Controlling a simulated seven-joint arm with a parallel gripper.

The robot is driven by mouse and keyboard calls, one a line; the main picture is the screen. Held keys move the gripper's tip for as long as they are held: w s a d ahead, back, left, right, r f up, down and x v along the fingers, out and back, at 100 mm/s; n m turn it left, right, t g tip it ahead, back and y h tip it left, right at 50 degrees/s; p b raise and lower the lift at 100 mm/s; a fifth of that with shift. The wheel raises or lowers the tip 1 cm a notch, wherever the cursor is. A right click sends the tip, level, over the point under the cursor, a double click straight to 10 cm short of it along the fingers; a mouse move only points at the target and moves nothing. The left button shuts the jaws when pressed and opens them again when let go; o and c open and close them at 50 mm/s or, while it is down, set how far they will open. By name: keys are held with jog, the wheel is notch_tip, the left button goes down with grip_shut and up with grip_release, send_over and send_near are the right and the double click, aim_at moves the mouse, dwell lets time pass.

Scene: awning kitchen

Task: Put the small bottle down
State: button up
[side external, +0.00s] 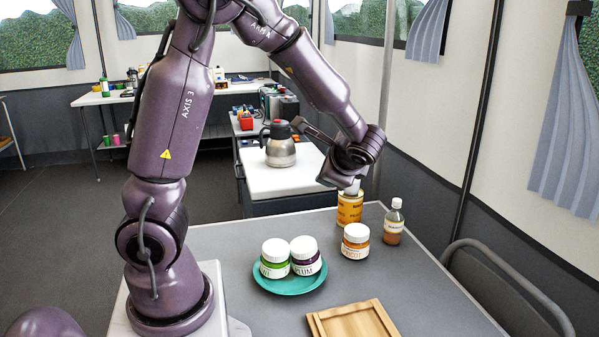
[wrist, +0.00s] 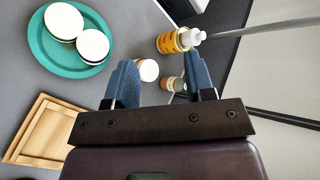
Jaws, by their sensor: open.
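The small bottle (side external: 394,222) is clear with amber contents, a pale label and a light cap. It stands upright on the grey table, right of the apricot jar (side external: 355,241). In the wrist view the small bottle (wrist: 172,84) shows in the gap between my fingers, partly hidden by the gripper. My gripper (wrist: 163,62) is open, with nothing held between its blue fingers. In the side view my gripper (side external: 343,177) is raised above the table, left of the bottle and apart from it; its fingertips are not clear there.
A yellow container (side external: 349,209) with a pale top stands just below my gripper in the side view. A teal plate (side external: 290,287) holds two white-lidded jars. A wooden tray (side external: 352,322) lies at the front. A metal chair back (side external: 505,245) stands at the right edge.

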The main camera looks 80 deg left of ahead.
jog(key=s+d+r+n+t+h, duration=0.3)
jog(key=s+d+r+h, duration=0.1)
jog(key=d, duration=0.5)
jog(key=s+d+r+n+t+h, duration=0.2)
jog(key=s+d+r+n+h, duration=0.1)
jog(key=s+d+h, duration=0.4)
jog(key=shift+s+d+r+t, duration=0.25)
jog(key=shift+d+r+t, duration=0.25)
jog(key=shift+d, duration=0.4)
